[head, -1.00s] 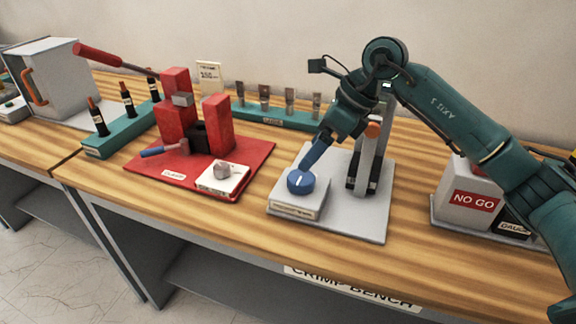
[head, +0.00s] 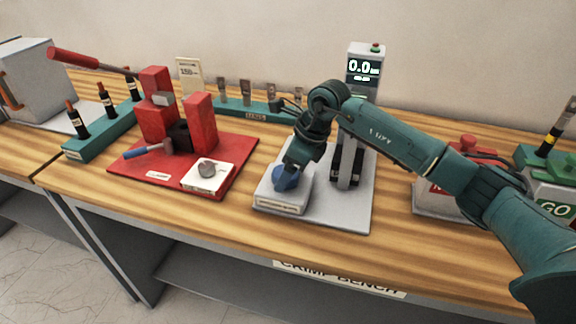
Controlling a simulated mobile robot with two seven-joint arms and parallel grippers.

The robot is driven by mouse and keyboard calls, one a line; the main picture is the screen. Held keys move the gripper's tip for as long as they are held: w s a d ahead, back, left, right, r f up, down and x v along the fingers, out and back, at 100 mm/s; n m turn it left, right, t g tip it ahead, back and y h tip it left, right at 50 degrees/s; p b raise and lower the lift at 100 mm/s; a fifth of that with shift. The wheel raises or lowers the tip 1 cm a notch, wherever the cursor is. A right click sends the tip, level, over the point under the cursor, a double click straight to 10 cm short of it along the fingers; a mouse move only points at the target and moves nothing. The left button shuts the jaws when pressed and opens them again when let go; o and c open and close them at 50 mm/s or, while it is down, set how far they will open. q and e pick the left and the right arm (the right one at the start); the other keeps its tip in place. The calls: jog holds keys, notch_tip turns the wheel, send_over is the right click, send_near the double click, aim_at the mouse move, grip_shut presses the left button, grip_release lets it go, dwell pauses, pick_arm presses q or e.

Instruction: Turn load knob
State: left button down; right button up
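The blue load knob (head: 283,182) sits on a small white box (head: 280,203) on the left part of the grey base plate (head: 341,213). My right arm comes in from the right and reaches down over the knob. My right gripper (head: 288,170) is right at the knob and covers much of its top, including its white mark. I cannot tell whether its fingers are closed on the knob. A display (head: 363,68) behind the arm reads 0.0. My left gripper is not in view.
A red crimping press (head: 225,160) with a red-handled lever stands left of the tester, with a grey knob (head: 207,168) on its white plate. A teal rack (head: 256,115) lies behind. NO GO and GO boxes (head: 553,208) stand at the right, partly behind my arm.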

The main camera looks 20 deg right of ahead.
jog(key=shift+a+f, duration=0.1)
jog(key=shift+f, duration=0.15)
jog(key=shift+c, duration=0.6)
jog(key=c, duration=0.9)
